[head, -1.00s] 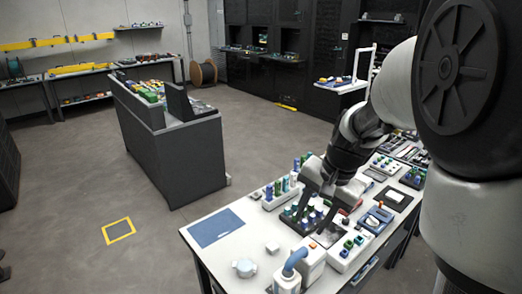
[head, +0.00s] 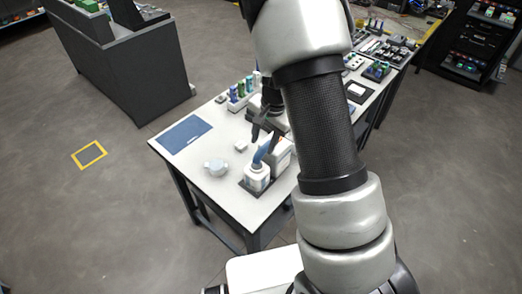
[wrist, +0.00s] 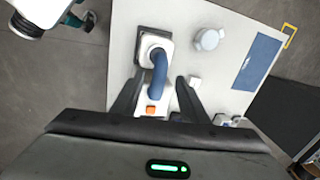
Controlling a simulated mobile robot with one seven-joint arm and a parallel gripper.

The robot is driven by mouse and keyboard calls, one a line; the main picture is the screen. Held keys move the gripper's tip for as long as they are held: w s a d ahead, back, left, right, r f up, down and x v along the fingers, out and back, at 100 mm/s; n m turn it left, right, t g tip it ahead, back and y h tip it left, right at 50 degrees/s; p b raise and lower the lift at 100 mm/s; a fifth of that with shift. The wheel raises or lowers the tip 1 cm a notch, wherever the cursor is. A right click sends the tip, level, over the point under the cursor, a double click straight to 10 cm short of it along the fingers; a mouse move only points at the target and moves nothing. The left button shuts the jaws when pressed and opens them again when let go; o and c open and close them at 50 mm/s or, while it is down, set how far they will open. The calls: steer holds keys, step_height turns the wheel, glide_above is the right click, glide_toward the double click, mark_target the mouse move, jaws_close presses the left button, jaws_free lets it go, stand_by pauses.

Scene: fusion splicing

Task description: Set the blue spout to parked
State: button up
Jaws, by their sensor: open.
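The blue spout (head: 261,155) is a curved tube rising from a white bottle-like base (head: 257,178) near the front of the white table. In the wrist view the spout (wrist: 159,75) bends from the round top of the base (wrist: 151,45) down toward my palm. My gripper (head: 266,140) is open above the table, fingers pointing down at the spout. In the wrist view my gripper (wrist: 160,82) has one finger on each side of the spout's free end. I cannot tell whether either finger touches it.
A white box with an orange button (wrist: 150,110) stands beside the base. A small white jar (head: 216,167), a small white cube (head: 241,146) and a blue mat (head: 185,134) lie to the left. A rack of coloured bottles (head: 240,95) stands behind.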

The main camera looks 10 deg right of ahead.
mark_target(261, 151)
steer(key=f, duration=0.5)
steer(key=shift+w+a, duration=0.3)
steer(key=shift+w, duration=0.1)
jaws_close()
